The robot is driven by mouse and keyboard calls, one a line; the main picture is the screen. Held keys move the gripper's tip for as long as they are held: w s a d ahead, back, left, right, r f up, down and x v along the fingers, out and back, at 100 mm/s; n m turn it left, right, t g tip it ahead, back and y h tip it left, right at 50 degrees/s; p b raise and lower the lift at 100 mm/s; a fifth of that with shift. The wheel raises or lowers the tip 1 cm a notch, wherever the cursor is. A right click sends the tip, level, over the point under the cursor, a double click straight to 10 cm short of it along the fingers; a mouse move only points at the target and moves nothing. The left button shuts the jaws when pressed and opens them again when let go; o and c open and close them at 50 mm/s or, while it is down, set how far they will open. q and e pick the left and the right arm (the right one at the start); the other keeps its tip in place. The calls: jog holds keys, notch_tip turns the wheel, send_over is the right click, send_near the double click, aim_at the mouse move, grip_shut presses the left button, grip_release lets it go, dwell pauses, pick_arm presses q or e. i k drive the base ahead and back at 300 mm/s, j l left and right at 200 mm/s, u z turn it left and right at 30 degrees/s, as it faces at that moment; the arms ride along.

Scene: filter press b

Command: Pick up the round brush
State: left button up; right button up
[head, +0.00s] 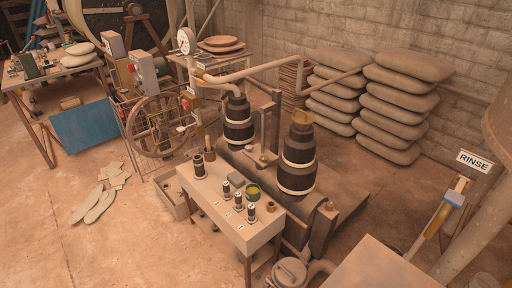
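I cannot make out the round brush for sure in the head view. A small wooden bench (228,222) stands in the middle and carries several small things. Neither of my grippers shows.
Two black banded vessels (299,165) stand behind the bench. A spoked wheel (150,127) is to its left. A cluttered table (62,71) is at the far left. Stacked sacks (398,105) line the wall. A RINSE sign (473,161) hangs right. The left foreground floor is mostly clear.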

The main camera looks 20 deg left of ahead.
aim_at(207, 138)
jog(key=i+j+z, duration=0.15)
jog(key=j+z, duration=0.3)
jog(key=i+j+z, duration=0.1)
jog(key=j+z, duration=0.35)
jog(key=j, duration=0.25)
jog(key=j+z, duration=0.4)
jog(key=j, duration=0.15)
